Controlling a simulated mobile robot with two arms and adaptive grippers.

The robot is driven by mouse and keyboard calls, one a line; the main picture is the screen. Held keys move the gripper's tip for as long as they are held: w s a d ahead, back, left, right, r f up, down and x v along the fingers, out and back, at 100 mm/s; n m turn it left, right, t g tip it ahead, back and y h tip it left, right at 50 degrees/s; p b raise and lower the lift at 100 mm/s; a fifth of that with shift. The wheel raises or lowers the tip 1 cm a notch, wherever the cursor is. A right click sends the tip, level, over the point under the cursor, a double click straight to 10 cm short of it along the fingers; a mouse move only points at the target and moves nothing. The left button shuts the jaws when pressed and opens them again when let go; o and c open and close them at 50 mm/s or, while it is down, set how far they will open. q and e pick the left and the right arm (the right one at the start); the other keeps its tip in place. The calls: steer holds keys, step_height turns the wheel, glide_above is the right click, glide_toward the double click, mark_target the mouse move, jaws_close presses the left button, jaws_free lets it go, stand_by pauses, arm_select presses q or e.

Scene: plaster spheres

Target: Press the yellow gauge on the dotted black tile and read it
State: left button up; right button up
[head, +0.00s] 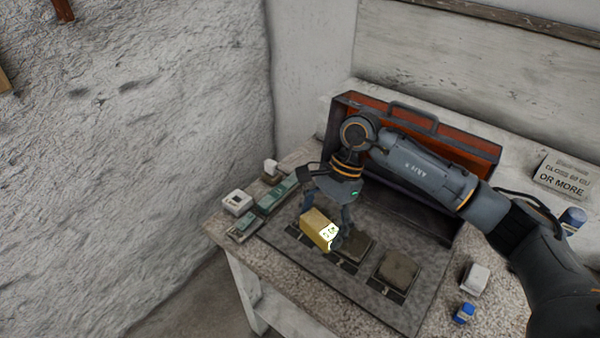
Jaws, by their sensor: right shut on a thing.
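The yellow gauge (316,229) is a small box with a lit, pale display on its right end. My right gripper (325,222) is shut on it from above and holds it over the left part of the grey mat (345,292). Black tiles lie in a row on the mat. The left tile (294,234) is partly hidden behind the gauge. The middle tile (343,264) and the right tile (389,292) each bear a dark grey block. Dots cannot be made out clearly on any tile. Whether the gauge touches a tile or block cannot be told. My left gripper is out of view.
An open dark case (468,147) with red lining stands behind the mat. Green boxes (277,197) and a white box (237,202) are at the left edge. A white block (474,279), a blue item (463,313) and a lettered sign (564,177) are at right.

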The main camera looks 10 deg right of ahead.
mark_target(313, 207)
steer(key=w+m, duration=0.1)
steer(key=m, duration=0.1)
steer(key=w+m+t+p, duration=0.1)
steer(key=w+m, duration=0.1)
steer(key=w+r+m+t, duration=0.1)
steer(key=m, duration=0.1)
steer(key=shift+w+a+r+m+y+p, duration=0.1)
steer(key=shift+w+a+m+y+p, duration=0.1)
steer(key=shift+w+m+y+p, duration=0.15)
steer(key=w+f+m+t, duration=0.1)
steer(key=w+m, duration=0.1)
steer(key=m, duration=0.1)
steer(key=w+d+f+m+t+h, duration=0.1)
steer(key=f+m, duration=0.1)
steer(key=m, duration=0.1)
steer(key=w+d+f+m+t+h+b, duration=0.1)
steer(key=w+f+m, duration=0.1)
steer(key=m, duration=0.1)
steer(key=shift+w+d+f+t, duration=0.15)
steer(key=shift+w+f+t, duration=0.1)
steer(key=shift+w+t, duration=0.05)
steer(key=shift+f, duration=0.4)
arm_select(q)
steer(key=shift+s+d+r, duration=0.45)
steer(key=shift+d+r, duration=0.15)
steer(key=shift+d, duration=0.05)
